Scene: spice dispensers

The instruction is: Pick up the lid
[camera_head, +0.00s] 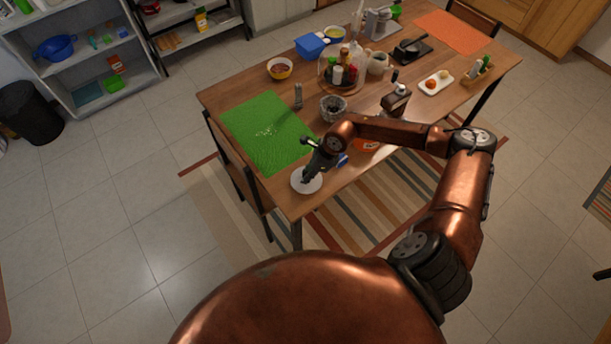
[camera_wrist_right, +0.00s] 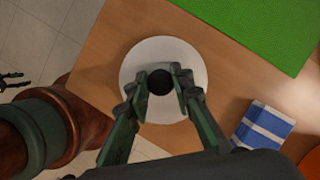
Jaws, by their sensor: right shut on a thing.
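The lid (camera_head: 307,185) is a round white disc at the near left corner of the wooden table. In the right wrist view the lid (camera_wrist_right: 137,70) shows from above with a round black knob (camera_wrist_right: 160,82) in its middle. My right gripper (camera_head: 307,177) is over the lid, and its fingers (camera_wrist_right: 162,90) are on both sides of the knob, shut on it. I cannot tell whether the lid touches the table.
A green mat (camera_head: 268,134) lies just behind the lid. A blue and white box (camera_wrist_right: 263,127) stands to its right. A glass bowl (camera_head: 333,108), a small shaker (camera_head: 298,95) and a grinder (camera_head: 396,100) stand farther back. The table edge is close in front.

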